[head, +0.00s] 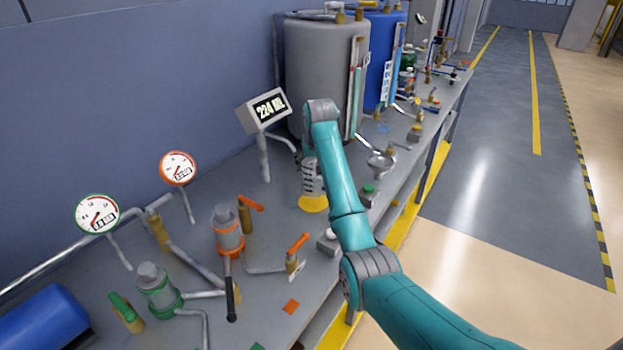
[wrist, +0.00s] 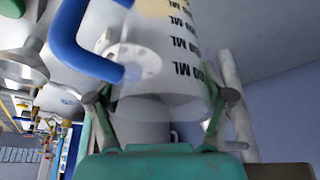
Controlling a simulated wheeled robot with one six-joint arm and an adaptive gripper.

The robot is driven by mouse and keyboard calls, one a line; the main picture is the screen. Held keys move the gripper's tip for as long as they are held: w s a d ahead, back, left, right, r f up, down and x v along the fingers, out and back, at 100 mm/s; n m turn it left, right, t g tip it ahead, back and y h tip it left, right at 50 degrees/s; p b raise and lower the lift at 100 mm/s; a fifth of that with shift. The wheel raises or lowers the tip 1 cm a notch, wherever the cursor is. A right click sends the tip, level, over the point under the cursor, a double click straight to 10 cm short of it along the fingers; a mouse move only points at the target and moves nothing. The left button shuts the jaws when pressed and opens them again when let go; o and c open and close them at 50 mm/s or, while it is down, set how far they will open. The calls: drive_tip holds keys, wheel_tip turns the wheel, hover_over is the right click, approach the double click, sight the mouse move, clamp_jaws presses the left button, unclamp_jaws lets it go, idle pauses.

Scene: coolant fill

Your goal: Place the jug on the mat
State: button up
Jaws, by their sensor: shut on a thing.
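The jug (wrist: 165,45) is pale and translucent, with dark ML markings and a blue handle. In the wrist view it fills the space between the two fingers of my gripper (wrist: 163,100), which is shut on it. In the head view the jug (head: 310,183) shows as a small marked strip beside my arm, the rest hidden. The round yellow mat (head: 314,204) lies on the grey bench just below the jug and is partly covered by it. I cannot tell whether the jug touches the mat. My gripper is mostly hidden by my arm in the head view.
A grey tank (head: 315,65) and a display reading 224 ML (head: 265,110) stand behind. A steel funnel (head: 381,162) is to the right. An orange-banded valve (head: 228,230) and an orange-handled valve (head: 293,258) stand in front.

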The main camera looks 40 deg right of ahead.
drive_tip(key=shift+f, duration=2.2)
drive_tip(key=shift+f, duration=0.1)
drive_tip(key=o, duration=1.1)
drive_tip(key=v, duration=1.1)
drive_tip(key=shift+s+r, duration=0.15)
drive_tip(key=shift+r, duration=0.15)
drive_tip(key=shift+s+a+r, duration=0.1)
drive_tip(key=shift+r, duration=0.15)
